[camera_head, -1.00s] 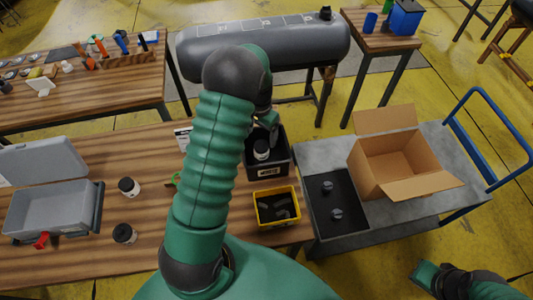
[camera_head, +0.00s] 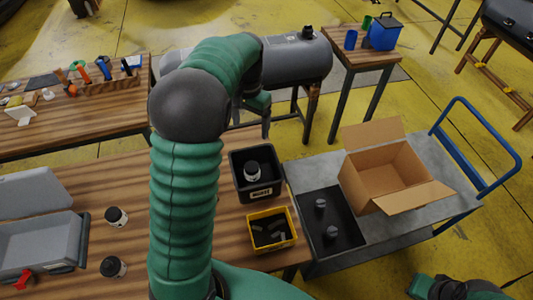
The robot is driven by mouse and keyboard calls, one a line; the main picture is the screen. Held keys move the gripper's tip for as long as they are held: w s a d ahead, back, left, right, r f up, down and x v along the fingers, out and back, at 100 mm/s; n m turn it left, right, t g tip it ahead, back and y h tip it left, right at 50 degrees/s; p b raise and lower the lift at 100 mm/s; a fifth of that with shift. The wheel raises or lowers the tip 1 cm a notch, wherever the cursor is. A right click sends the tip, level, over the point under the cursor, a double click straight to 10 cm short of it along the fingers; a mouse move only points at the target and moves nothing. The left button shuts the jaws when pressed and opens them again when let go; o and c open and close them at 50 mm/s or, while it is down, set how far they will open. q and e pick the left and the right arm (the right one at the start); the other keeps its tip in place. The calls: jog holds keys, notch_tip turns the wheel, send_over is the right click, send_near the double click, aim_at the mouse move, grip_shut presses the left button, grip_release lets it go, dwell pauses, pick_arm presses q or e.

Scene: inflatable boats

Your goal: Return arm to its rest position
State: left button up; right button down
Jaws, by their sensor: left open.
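My left arm rises through the middle of the view and bends over to the right. My left gripper (camera_head: 265,122) is open and hangs above and behind the black bin (camera_head: 240,194), apart from it.
A yellow bin (camera_head: 292,218) holds dark pieces. Two jars (camera_head: 115,217) (camera_head: 113,266) stand by the grey case (camera_head: 40,243). A cart (camera_head: 405,223) carries an open cardboard box (camera_head: 385,172) and black tray (camera_head: 307,198). A grey inflatable tube (camera_head: 300,62) lies behind.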

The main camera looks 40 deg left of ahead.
pick_arm(q)
jog(key=s+d+f+t, duration=0.1)
jog(key=s+d+f, duration=0.1)
jog(key=s+d, duration=0.2)
jog(key=s+d+f, duration=0.3)
jog(key=s+d, duration=0.1)
jog(key=d, duration=0.5)
jog(key=s+d+f+m+t, duration=0.1)
jog(key=s+d+f, duration=0.2)
jog(key=d, duration=0.3)
jog(key=shift+s+d+f+t, duration=0.2)
jog(key=shift+s+d+t, duration=0.15)
jog(key=shift+s, duration=0.55)
jog(key=shift+w+a, duration=0.1)
jog(key=shift+a, duration=0.05)
